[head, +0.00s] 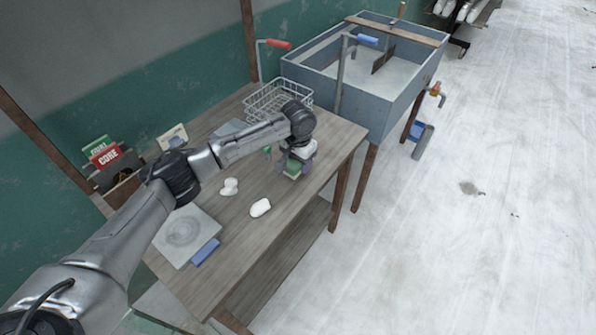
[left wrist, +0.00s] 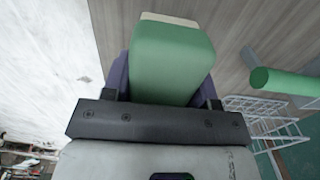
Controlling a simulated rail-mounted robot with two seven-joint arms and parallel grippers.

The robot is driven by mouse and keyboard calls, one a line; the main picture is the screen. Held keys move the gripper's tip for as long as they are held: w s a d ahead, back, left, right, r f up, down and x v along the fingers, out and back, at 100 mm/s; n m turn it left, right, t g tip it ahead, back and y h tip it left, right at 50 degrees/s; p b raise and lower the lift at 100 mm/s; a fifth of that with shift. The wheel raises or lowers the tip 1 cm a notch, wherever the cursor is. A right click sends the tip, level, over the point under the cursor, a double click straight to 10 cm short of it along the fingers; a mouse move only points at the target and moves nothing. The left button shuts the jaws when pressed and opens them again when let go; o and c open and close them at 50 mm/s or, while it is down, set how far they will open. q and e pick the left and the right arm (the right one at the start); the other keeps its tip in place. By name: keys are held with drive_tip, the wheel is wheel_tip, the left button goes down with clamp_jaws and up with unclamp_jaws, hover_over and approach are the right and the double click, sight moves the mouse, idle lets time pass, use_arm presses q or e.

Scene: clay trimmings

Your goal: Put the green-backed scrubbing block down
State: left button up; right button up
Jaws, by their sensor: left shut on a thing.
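The green-backed scrubbing block (head: 291,170) is between the fingers of my left gripper (head: 294,164), over the right part of the wooden table (head: 235,245). In the left wrist view the block (left wrist: 172,62) shows its green back, with a pale layer at its far end. My left gripper (left wrist: 165,85) is shut on it, with a dark finger on each side. I cannot tell whether the block's underside touches the table. My right gripper is not in view.
A wire basket (head: 262,107) stands behind the gripper, near a green cylinder (left wrist: 285,82). White lumps (head: 260,208) lie in front. A square board (head: 172,241) and blue block (head: 205,252) are at left. A sink (head: 355,97) adjoins the table. Bare wood surrounds the gripper's front.

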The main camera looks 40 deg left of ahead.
use_arm(q)
drive_tip(key=shift+f+b, duration=0.75)
drive_tip(key=shift+f, duration=1.2)
drive_tip(key=o, duration=0.9)
drive_tip(key=shift+f, duration=0.1)
